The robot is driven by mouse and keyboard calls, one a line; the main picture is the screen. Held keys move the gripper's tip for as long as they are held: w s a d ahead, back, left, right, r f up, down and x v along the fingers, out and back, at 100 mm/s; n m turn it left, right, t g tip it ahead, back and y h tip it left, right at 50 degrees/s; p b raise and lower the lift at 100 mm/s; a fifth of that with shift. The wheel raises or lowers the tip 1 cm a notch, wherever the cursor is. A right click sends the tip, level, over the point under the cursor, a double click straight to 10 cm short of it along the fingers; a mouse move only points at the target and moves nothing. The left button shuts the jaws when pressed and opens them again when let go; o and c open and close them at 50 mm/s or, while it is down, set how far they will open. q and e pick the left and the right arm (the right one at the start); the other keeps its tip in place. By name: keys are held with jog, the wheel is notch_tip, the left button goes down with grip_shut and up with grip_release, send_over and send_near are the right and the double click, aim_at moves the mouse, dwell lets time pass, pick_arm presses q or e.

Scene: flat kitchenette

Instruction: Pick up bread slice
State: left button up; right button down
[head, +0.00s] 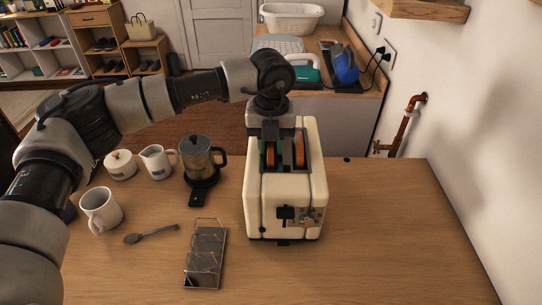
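A cream toaster (286,213) stands on the wooden table, with its lever and dial facing me. Two browned bread slices show in its slots, a left slice (271,156) and a right slice (299,151). My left gripper (271,148) points down over the toaster from the far side, with its fingers at the left slice. The fingers and slice overlap in view, so I cannot tell whether they grip it or only stand around it. My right gripper is not in view.
A metal toast rack (206,257) stands in front, left of the toaster. A spoon (151,234), white mug (101,209), sugar pot (120,165), small jug (157,161) and coffee pot (197,158) are at the left. The table's right side is clear up to the wall.

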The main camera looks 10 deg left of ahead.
pick_arm(q)
grip_shut()
